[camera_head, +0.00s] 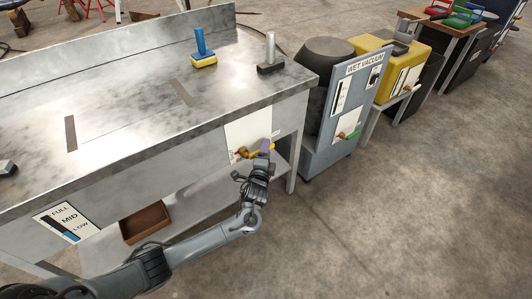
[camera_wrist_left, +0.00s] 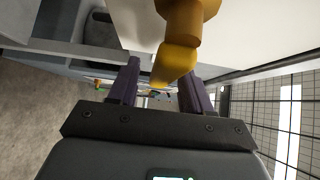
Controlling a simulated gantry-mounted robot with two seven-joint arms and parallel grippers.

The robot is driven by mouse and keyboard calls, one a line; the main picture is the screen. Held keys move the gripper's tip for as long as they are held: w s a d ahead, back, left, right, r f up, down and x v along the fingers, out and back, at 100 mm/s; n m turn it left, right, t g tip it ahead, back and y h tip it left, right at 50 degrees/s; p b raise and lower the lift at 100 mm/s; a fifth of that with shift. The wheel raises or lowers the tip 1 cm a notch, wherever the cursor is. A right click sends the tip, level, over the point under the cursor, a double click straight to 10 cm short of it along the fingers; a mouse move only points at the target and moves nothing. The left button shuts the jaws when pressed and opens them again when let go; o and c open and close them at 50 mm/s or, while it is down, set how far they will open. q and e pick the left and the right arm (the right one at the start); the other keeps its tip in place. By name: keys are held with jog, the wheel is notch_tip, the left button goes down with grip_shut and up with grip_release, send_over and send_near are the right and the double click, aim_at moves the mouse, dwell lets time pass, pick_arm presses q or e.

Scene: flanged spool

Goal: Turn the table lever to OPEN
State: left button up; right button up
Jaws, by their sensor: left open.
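The yellow table lever (camera_head: 254,152) with its brass hub sits on a white panel (camera_head: 246,133) on the table's front side, near its right corner. The lever lies roughly sideways, its handle toward the right. The panel's lettering is too small or covered to read. My left gripper (camera_head: 267,146) is at the handle's end. In the left wrist view the lever (camera_wrist_left: 177,62) looms large, and its tip reaches into the gap between the open purple fingers of the gripper (camera_wrist_left: 159,88). I cannot tell whether either finger touches it. My right gripper is not in view.
The metal table (camera_head: 120,110) carries a blue-handled yellow brush (camera_head: 203,56) and a grey-handled block (camera_head: 270,58). A level gauge (camera_head: 63,221) is on its front. A brown bin (camera_head: 145,223) sits on the lower shelf. A wet vacuum (camera_head: 345,110) stands right of the table. Floor in front is clear.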

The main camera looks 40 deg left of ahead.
pick_arm(q)
jog(key=shift+w+a, duration=0.25)
jog(key=shift+w, duration=0.15)
grip_shut()
